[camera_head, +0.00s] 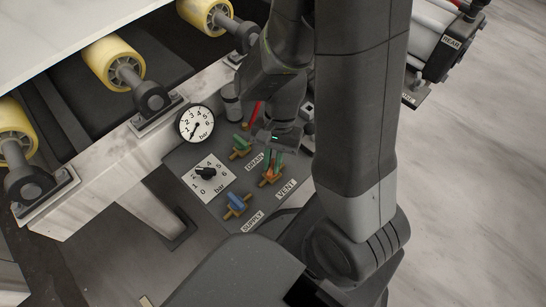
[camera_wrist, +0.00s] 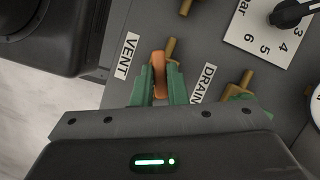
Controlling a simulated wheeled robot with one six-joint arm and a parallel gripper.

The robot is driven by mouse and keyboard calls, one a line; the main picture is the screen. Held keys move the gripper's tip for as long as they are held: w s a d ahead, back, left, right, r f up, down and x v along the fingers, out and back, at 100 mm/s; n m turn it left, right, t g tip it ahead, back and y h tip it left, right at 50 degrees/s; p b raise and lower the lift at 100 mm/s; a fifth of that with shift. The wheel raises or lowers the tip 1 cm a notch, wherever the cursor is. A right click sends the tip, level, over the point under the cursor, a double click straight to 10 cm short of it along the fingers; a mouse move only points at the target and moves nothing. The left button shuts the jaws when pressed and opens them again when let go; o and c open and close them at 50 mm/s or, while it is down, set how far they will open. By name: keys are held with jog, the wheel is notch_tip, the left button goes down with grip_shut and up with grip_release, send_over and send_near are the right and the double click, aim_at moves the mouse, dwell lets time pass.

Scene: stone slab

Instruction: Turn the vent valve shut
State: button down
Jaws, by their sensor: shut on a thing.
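The vent valve (camera_head: 270,180) is a small brass valve with an orange handle, beside the VENT label (camera_head: 286,188) on the grey panel. In the wrist view its orange handle (camera_wrist: 158,72) stands between the two green fingers of my gripper (camera_wrist: 158,88). The gripper is shut on the handle, with one finger on each side. A brass pipe end shows just beyond the handle, and the handle runs roughly along it. In the head view my gripper (camera_head: 272,158) reaches down onto the valve, and the fingers partly hide the handle.
The drain valve (camera_head: 240,147), with a green handle, is close by. The supply valve (camera_head: 236,206) has a blue handle. A regulator dial (camera_head: 206,173) and a round gauge (camera_head: 195,124) sit to the left. Yellow rollers (camera_head: 113,62) line the upper left.

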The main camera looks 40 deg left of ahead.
jog(key=n+h+p, duration=0.1)
jog(key=n, duration=0.2)
jog(key=n+t+h+p, duration=0.1)
jog(key=n, duration=0.2)
jog(key=shift+s+a+n, duration=0.15)
jog(key=shift+n, duration=0.15)
jog(key=n+t, duration=0.1)
jog(key=n, duration=0.2)
jog(key=n+t+p, duration=0.1)
jog(key=n, duration=0.2)
jog(key=shift+s+t+h, duration=0.15)
jog(key=shift+t+h, duration=0.25)
jog(key=shift+n, duration=0.3)
jog(key=c, duration=1.4)
grip_release()
jog(key=shift+c, duration=0.2)
jog(key=shift+a+r, duration=0.1)
jog(key=p+v, duration=0.3)
jog(key=v, duration=1)
jog(key=shift+a+r+p, duration=0.15)
jog(key=shift+r+p, duration=0.15)
jog(key=shift+p, duration=0.1)
jog(key=shift+f, duration=0.1)
